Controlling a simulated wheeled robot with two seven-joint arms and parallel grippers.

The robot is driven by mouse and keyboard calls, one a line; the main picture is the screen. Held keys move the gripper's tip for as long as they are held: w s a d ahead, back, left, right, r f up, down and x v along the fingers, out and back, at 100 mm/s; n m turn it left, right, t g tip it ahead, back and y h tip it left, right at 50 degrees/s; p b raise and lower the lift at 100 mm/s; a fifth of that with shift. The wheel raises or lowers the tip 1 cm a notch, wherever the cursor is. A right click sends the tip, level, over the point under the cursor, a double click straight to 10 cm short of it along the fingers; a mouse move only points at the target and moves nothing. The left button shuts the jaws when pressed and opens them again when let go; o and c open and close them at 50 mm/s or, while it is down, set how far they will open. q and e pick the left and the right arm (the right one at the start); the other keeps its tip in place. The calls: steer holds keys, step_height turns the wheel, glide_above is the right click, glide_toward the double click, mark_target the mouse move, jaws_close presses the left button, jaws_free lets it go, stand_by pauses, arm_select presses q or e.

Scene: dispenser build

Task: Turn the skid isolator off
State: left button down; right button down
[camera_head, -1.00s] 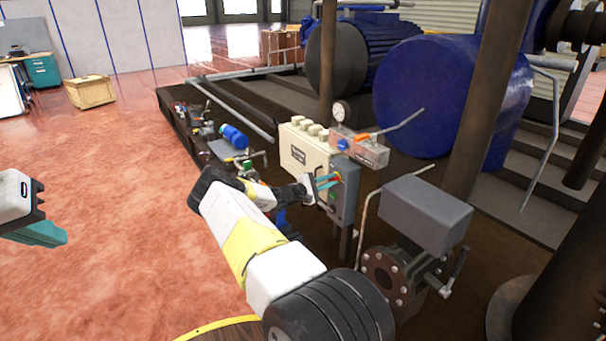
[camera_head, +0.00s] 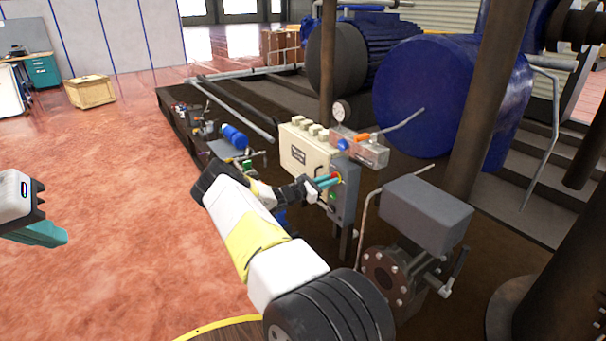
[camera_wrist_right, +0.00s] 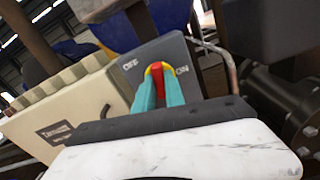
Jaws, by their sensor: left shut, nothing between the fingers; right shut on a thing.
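The skid isolator is a grey box (camera_head: 345,203) on the side of a cream cabinet (camera_head: 303,155). In the right wrist view its grey face (camera_wrist_right: 187,88) carries the labels OFF at left and ON at right. Its red handle (camera_wrist_right: 158,82) on a yellow ring lies between the teal fingers of my right gripper (camera_wrist_right: 158,92). That gripper (camera_head: 330,181) is shut on the handle. The fingers hide part of the handle, and its end seems to lie between the two labels. My left gripper (camera_head: 45,234) is shut and empty at the far left, away from the isolator.
A pressure gauge (camera_head: 340,112) and a metal block (camera_head: 368,152) with a blue and an orange part sit above the isolator. A grey valve box (camera_head: 425,213) and a thin pipe stand close at right. Open red floor (camera_head: 110,190) lies at left.

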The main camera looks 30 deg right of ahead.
steer(key=shift+n, duration=0.9)
steer(key=c, duration=1.4)
jaws_free()
steer(key=a, duration=0.7)
steer(key=shift+s+a, duration=0.35)
steer(key=shift+a, duration=0.05)
